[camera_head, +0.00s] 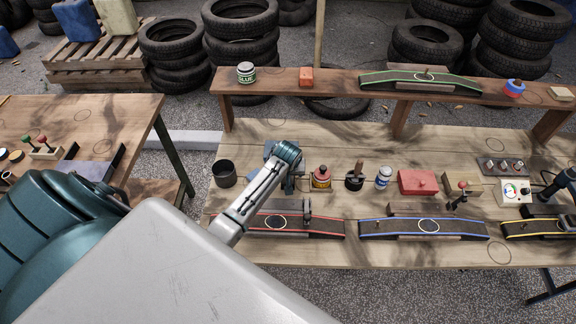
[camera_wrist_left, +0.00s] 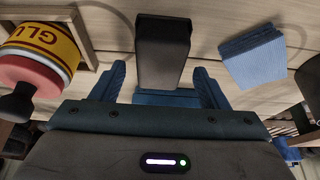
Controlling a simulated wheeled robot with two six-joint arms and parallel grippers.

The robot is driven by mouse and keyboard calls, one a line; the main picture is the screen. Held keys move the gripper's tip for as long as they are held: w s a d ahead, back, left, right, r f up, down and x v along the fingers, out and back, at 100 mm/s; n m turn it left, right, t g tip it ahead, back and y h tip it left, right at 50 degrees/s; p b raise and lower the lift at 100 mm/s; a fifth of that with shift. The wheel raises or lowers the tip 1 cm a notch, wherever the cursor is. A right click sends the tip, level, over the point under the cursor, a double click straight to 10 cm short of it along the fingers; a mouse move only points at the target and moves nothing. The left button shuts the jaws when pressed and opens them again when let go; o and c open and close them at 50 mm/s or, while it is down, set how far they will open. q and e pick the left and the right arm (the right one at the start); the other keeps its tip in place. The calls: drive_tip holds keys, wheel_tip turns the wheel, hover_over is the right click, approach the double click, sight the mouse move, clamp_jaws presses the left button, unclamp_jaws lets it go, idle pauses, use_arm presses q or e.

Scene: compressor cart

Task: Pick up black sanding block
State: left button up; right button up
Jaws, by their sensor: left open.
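The black sanding block (camera_wrist_left: 163,48) is a dark, blocky shape with a tapered face in the left wrist view. It lies between the two blue fingers of my left gripper (camera_wrist_left: 160,80), with a visible gap on each side. The fingers are spread and do not touch it. In the head view, my left gripper (camera_head: 289,184) is low over the workbench, left of the red-and-yellow glue can.
A glue can (camera_wrist_left: 45,50) and a folded blue cloth (camera_wrist_left: 253,55) flank the block. On the bench (camera_head: 330,145) stand a black cup (camera_head: 224,174), a brush pot (camera_head: 354,182), a white-blue can (camera_head: 383,178) and a red box (camera_head: 417,182). Low ramps (camera_head: 424,229) line the front edge; a raised shelf (camera_head: 340,85) runs behind.

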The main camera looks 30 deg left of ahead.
use_arm(q)
drive_tip(key=shift+w+f, duration=0.2)
drive_tip(key=shift+f, duration=0.25)
drive_tip(key=shift+c, duration=0.9)
drive_tip(key=c, duration=0.9)
use_arm(e)
drive_tip(key=shift+a, duration=0.6)
use_arm(q)
drive_tip(key=shift+r, duration=0.1)
use_arm(e)
drive_tip(key=shift+d, duration=0.1)
